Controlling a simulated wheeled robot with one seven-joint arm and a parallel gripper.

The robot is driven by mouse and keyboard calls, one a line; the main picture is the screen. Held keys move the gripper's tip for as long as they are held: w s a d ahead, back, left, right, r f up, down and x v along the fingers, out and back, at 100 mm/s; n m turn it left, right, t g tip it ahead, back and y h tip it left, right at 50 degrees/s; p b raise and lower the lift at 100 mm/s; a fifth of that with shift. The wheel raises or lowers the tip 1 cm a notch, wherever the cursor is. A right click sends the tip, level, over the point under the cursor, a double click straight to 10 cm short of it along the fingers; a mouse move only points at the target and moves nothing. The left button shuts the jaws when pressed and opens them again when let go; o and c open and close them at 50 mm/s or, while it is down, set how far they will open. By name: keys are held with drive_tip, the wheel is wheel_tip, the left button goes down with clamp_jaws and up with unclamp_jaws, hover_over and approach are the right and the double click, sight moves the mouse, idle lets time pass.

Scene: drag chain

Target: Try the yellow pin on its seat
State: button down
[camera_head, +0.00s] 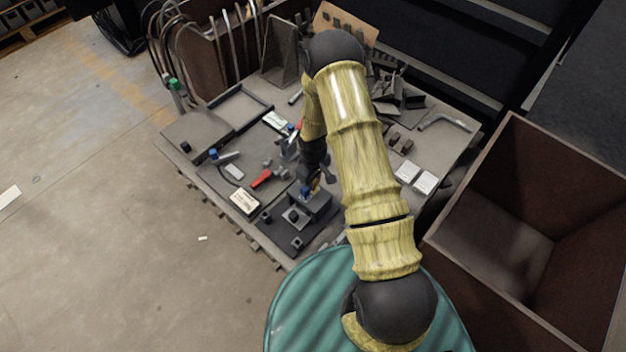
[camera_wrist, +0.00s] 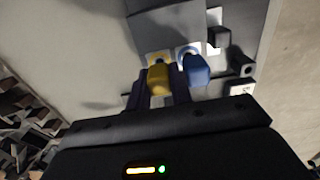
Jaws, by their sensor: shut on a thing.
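The yellow pin (camera_wrist: 158,78) is held between the two dark fingers of my gripper (camera_wrist: 161,88) in the wrist view. Its far end meets or hovers just over a pale yellow square seat (camera_wrist: 159,56); I cannot tell whether it is in the seat. A blue pin (camera_wrist: 195,68) stands to its right, at a white-edged seat. In the head view my gripper (camera_head: 314,178) is low over the dark fixture block (camera_head: 318,206), with the blue pin (camera_head: 304,192) beside it. The fingers mostly hide the yellow pin there.
A dark mat (camera_head: 283,230) with small blocks lies around the fixture. A red-handled tool (camera_head: 263,178) and a white labelled box (camera_head: 244,201) lie to the left. A large brown bin (camera_head: 500,235) stands at the right. The workbench's front-left edge is close to the fixture.

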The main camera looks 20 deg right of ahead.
drive_tip(key=shift+f+b, duration=0.55)
drive_tip(key=shift+f, duration=0.35)
idle(0.9)
drive_tip(key=c, duration=1.2)
unclamp_jaws()
drive_tip(key=shift+o, duration=0.2)
wheel_tip(320, 180, up, 17)
drive_tip(key=p, duration=0.3)
drive_tip(key=shift+r, duration=0.2)
drive_tip(key=shift+d, duration=0.1)
